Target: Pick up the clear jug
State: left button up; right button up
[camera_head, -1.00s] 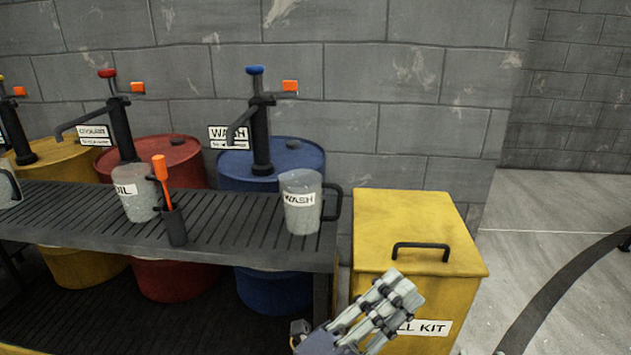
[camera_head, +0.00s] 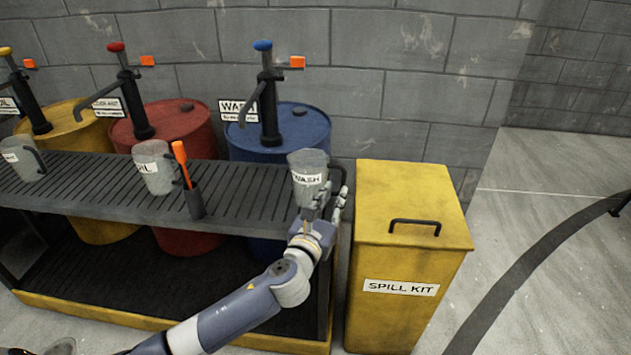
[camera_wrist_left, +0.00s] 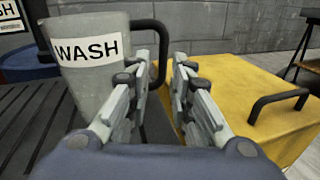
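A translucent grey jug labelled WASH (camera_head: 309,165) stands upright near the right end of the slatted bench, its black handle on the right. It fills the left of the left wrist view (camera_wrist_left: 90,85). My left gripper (camera_head: 332,192) is at the handle side of this jug. In the left wrist view its two fingers (camera_wrist_left: 162,62) are apart, with the handle (camera_wrist_left: 160,40) showing in the gap between the fingertips. I cannot tell whether they touch it. A similar jug (camera_head: 152,170), its label partly hidden, and another (camera_head: 21,158) stand further left. My right gripper is not in view.
A yellow SPILL KIT box (camera_head: 410,210) stands right beside the slatted bench (camera_head: 250,195). An orange-handled tool in a black holder (camera_head: 194,203) stands by the middle jug. Blue (camera_head: 290,135), red (camera_head: 185,130) and yellow (camera_head: 75,135) drums with pumps stand behind. Floor is open at right.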

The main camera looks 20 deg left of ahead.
aim_at(343, 184)
pick_arm(q)
jog(key=shift+w, duration=1.05)
jog(key=shift+w+d+b, duration=0.15)
jog(key=shift+w+b, duration=0.4)
jog(key=shift+w, duration=1.75)
grip_shut()
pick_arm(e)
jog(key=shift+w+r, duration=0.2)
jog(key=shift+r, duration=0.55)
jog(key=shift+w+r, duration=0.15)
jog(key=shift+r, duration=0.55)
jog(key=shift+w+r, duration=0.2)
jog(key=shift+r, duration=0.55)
